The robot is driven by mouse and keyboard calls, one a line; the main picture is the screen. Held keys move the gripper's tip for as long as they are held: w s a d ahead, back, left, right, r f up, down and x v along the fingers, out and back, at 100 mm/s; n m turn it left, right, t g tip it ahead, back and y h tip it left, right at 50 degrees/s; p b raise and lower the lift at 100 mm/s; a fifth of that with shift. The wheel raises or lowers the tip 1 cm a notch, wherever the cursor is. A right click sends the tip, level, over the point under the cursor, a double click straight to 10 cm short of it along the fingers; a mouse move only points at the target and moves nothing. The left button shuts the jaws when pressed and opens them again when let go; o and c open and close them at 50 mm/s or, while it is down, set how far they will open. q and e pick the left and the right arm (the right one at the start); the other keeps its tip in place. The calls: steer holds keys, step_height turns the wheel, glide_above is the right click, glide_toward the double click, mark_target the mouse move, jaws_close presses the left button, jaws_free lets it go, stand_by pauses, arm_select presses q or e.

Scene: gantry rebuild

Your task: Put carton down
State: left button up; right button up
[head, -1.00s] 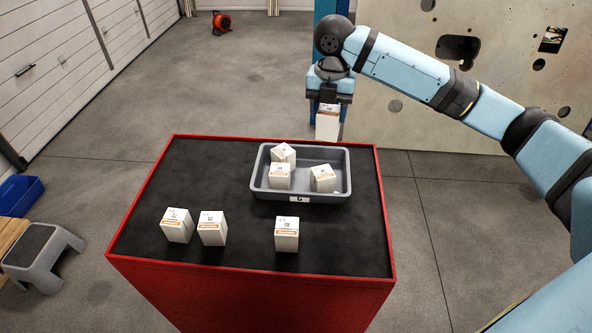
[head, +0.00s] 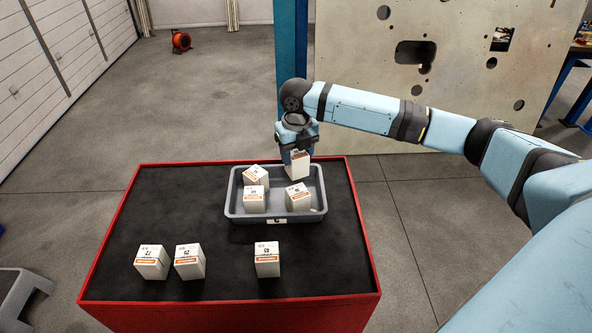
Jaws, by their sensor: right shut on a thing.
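A white carton with an orange band (head: 299,165) is held in my right gripper (head: 298,152), which is shut on it. The carton hangs over the back right part of the grey tray (head: 234,213). Whether its bottom touches the tray floor I cannot tell. Three like cartons sit in the tray: one at the back left (head: 256,173), one at the front left (head: 254,199) and one at the right (head: 297,196), just in front of the held carton. My left gripper is not in view.
The tray stands on the black top of a red cabinet (head: 340,298). Three more cartons stand near its front: two at the left (head: 152,262) (head: 190,262) and one in the middle (head: 267,260). A large holed panel (head: 370,75) stands behind. A grey step stool (head: 18,293) is at the left edge.

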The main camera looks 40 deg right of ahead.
mark_target(297, 172)
steer(key=shift+f, duration=3.1)
steer(key=shift+f, duration=0.15)
steer(key=o, duration=1)
step_height(297, 172, up, 12)
steer(key=shift+r+b, duration=0.2)
steer(key=shift+b, duration=0.3)
